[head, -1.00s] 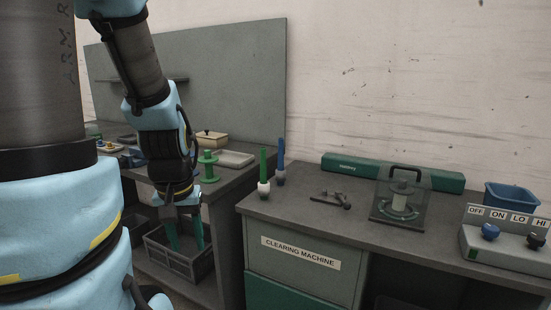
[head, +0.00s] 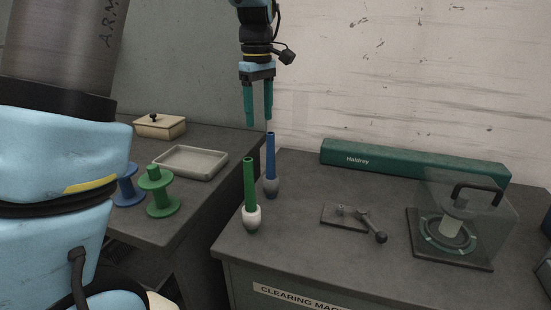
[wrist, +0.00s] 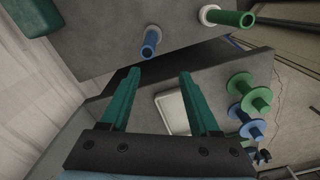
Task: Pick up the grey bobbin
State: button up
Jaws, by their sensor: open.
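The grey bobbin (head: 271,187), a blue tube with a grey bulge at its lower end, stands upright near the left back of the clearing machine's top. It also shows in the wrist view (wrist: 151,38), beyond the fingertips. My gripper (head: 259,123) has two teal fingers pointing down, apart and empty. In the head view the fingertips are just above the blue tube's top. In the wrist view my gripper (wrist: 160,72) has nothing between its fingertips, and the tube is not between them.
A green tube with a white bulge (head: 251,216) stands close in front. A small lever fixture (head: 346,217) and a clear-covered unit (head: 462,232) are to the right. A green Haldrey bar (head: 415,164) lies behind. Green (head: 158,190) and blue (head: 128,187) spools and a tray (head: 190,163) are left.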

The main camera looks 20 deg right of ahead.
jog(key=shift+d+r, duration=0.15)
jog(key=shift+d, duration=0.7)
jog(key=shift+d+f, duration=0.2)
jog(key=shift+f, duration=0.1)
notch_tip(320, 180, down, 4)
jog(key=shift+f+p, duration=0.2)
jog(key=shift+p, duration=0.15)
jog(key=p, duration=0.2)
send_over(271, 167)
jog(key=w, duration=0.1)
jog(key=shift+f, duration=2.7)
jog(key=shift+d, duration=0.15)
grip_shut()
